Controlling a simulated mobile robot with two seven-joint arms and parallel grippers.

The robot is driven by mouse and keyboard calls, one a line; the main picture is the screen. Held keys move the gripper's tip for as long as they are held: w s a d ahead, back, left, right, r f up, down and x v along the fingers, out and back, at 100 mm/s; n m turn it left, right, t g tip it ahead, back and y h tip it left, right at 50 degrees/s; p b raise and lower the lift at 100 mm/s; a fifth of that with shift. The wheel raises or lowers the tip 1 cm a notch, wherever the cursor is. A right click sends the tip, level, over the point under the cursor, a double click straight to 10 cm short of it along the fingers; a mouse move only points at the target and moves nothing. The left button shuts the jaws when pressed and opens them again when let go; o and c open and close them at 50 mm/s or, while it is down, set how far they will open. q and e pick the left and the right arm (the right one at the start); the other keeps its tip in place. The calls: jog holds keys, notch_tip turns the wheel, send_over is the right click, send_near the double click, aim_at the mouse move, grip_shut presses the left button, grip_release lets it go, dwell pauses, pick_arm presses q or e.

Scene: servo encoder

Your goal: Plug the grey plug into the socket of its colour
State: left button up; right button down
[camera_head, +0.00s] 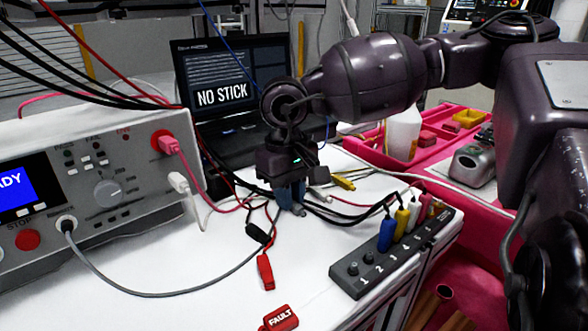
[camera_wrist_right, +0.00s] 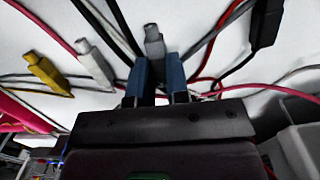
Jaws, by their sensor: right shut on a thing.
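My right gripper (camera_head: 291,206) hangs over the white table, pointing down. Its blue fingers (camera_wrist_right: 159,78) are shut on the grey plug (camera_wrist_right: 153,42), whose tip shows beyond them in the wrist view. In the head view the plug is mostly hidden by the fingers. A dark socket strip (camera_head: 346,283), numbered along its side, lies to the right, apart from the gripper. Blue (camera_head: 387,233), yellow (camera_head: 402,222) and white (camera_head: 414,213) plugs stand in it, with reddish ones behind. Two dark sockets (camera_head: 352,268) at its near end hold no plug. Socket colours are hard to tell. My left gripper is out of view.
Loose yellow (camera_head: 343,183) and white (camera_head: 320,175) plugs lie behind the gripper among cables. A black connector (camera_head: 258,233), red connector (camera_head: 265,271) and red FAULT tag (camera_head: 279,318) lie in front. The instrument (camera_head: 110,222) stands left, a laptop (camera_head: 222,90) behind. The front table is mostly clear.

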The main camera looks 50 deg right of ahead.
jog(key=shift+r, duration=0.1)
jog(key=shift+r+p, duration=0.5)
jog(key=shift+r, duration=1.9)
